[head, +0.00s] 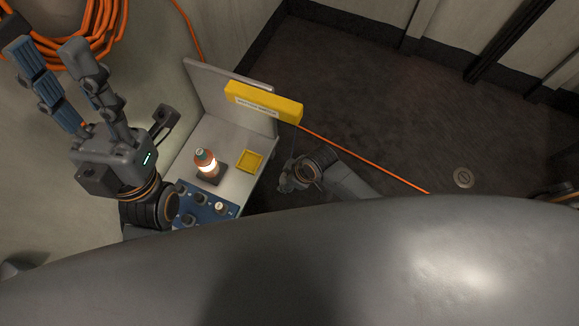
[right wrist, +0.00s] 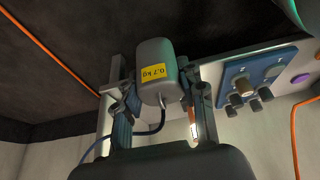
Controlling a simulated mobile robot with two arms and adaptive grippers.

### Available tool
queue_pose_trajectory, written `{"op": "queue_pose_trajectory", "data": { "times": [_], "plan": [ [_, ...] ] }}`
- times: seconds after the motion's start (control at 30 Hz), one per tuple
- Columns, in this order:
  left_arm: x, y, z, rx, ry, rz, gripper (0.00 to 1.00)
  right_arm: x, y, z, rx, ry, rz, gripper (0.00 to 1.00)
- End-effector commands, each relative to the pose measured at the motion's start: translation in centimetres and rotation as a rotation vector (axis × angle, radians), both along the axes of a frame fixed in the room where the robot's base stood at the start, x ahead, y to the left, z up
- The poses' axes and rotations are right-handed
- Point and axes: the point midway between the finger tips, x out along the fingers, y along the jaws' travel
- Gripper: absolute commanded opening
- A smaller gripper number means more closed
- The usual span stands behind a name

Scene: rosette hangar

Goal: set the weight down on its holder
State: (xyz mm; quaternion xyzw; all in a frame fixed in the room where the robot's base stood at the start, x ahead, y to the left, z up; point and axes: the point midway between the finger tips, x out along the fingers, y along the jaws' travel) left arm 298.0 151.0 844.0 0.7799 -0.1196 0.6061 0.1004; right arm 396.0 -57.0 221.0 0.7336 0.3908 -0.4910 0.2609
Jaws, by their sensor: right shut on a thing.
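The weight (right wrist: 156,72) is a grey rounded block with a yellow "0.7 kg" label, seen in the right wrist view. My right gripper (right wrist: 160,98) is shut on it, one finger on each side. In the head view my right arm comes up beside the bench's right edge; its fingers and the weight cannot be made out there. A yellow square frame (head: 250,161) lies on the grey bench top; I cannot tell for sure that it is the holder. My left gripper (head: 46,52) is open and empty, left of the bench, its blue-padded fingers apart.
The bench (head: 224,133) has an upright back panel with a yellow box (head: 262,102) at its top. An orange lit lamp (head: 206,160) stands left of the yellow frame. A blue knob panel (head: 205,204) is in front. An orange cable crosses the floor; coiled cable lies upper left.

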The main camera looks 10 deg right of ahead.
Motion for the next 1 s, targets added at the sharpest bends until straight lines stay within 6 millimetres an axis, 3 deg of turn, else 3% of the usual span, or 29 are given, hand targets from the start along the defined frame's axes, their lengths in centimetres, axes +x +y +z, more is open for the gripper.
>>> {"op": "queue_pose_trajectory", "data": {
  "times": [0.57, 0.67, 1.0],
  "plan": [
    [0.4, -0.1, 0.3, 0.006, 0.019, 0.002, 0.40, 0.0, 0.7, 0.5, 0.005, -0.005, -0.002, 0.00],
    [0.4, -0.1, 0.3, 0.006, 0.019, 0.002, 0.40, 1.5, 1.7, 0.6, 0.008, -0.006, -0.007, 0.00],
    [0.4, -0.1, 0.3, 0.007, 0.019, 0.002, 0.40, 9.3, 8.5, 2.3, 0.011, -0.007, -0.008, 0.00]
  ]
}}
